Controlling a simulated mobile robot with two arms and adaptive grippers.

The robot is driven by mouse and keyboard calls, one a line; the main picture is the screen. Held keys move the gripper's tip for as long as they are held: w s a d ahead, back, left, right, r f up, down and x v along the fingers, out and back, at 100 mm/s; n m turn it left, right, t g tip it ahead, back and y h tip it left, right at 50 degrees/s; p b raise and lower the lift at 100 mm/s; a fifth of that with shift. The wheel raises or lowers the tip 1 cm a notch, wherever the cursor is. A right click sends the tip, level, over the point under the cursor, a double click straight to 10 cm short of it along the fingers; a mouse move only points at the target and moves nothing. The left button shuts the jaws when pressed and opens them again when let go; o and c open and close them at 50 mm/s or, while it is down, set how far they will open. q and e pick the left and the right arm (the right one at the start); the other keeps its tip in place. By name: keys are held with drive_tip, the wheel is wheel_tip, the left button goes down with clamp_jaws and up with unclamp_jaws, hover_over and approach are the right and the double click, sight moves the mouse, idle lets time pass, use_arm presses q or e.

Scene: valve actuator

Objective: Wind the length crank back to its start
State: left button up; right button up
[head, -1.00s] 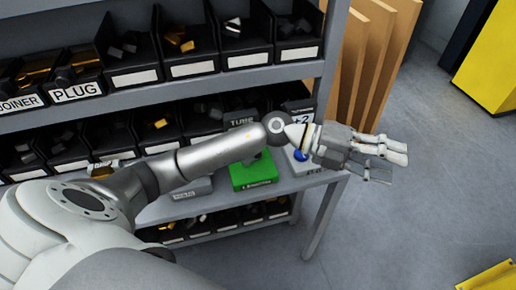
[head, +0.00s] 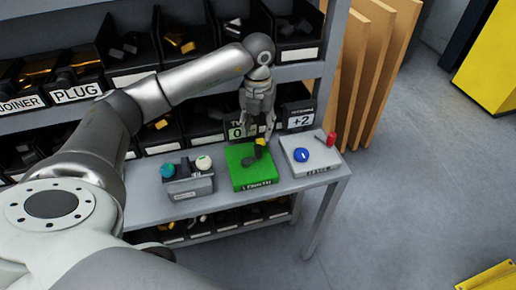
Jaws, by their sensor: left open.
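The length crank (head: 260,149) is a small dark and yellow handle on a green box (head: 251,178), whose front label appears to read LENGTH. The box sits in the middle of the grey bench. My left gripper (head: 256,136) points down just above and behind the crank. Its fingers are spread; I cannot tell whether they touch the handle. A small display showing 0 (head: 236,132) stands behind the green box, partly hidden. My right gripper is not in view.
A grey box (head: 188,184) with teal and white knobs stands left of the green one. A pale box with a blue knob (head: 302,154) and red handle (head: 331,139) stands right, with a +2 display (head: 300,120) behind. Shelf bins (head: 190,44) rise behind.

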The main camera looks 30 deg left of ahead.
sight(258, 147)
use_arm(q)
wheel_tip(258, 147, down, 8)
drive_tip(key=shift+f+p, duration=0.25)
drive_tip(key=shift+p, duration=0.9)
drive_tip(key=shift+f, duration=0.55)
clamp_jaws()
